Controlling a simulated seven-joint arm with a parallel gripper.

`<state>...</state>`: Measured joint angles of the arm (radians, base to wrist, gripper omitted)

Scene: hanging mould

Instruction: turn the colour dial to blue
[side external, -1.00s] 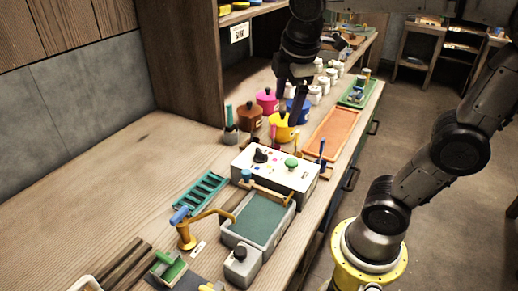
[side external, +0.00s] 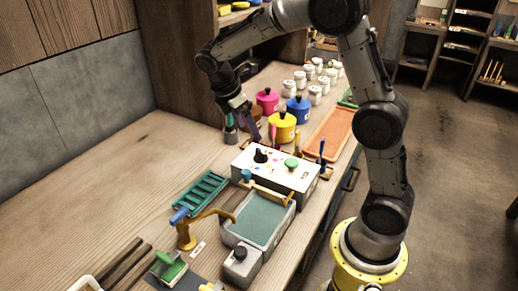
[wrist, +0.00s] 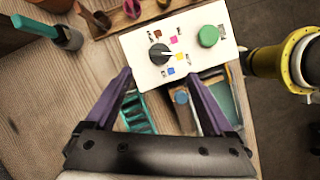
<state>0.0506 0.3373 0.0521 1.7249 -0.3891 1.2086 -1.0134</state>
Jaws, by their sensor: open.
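The colour dial is a black knob (side external: 261,156) on the left part of the top of a white control box (side external: 300,181). In the wrist view the dial (wrist: 157,53) has a pale pointer that seems to aim right. Small colour patches lie beside it, including pink, yellow-orange and a blue patch (wrist: 171,71). A green round button (side external: 291,164) sits to the dial's right. My gripper (wrist: 159,76) is open and empty. Its two purple fingers point toward the box, with the dial roughly between their lines, apart from it.
Yellow (side external: 282,127), blue and pink pots stand behind the box. A cup with a teal-handled tool (wrist: 68,38) stands near my gripper.

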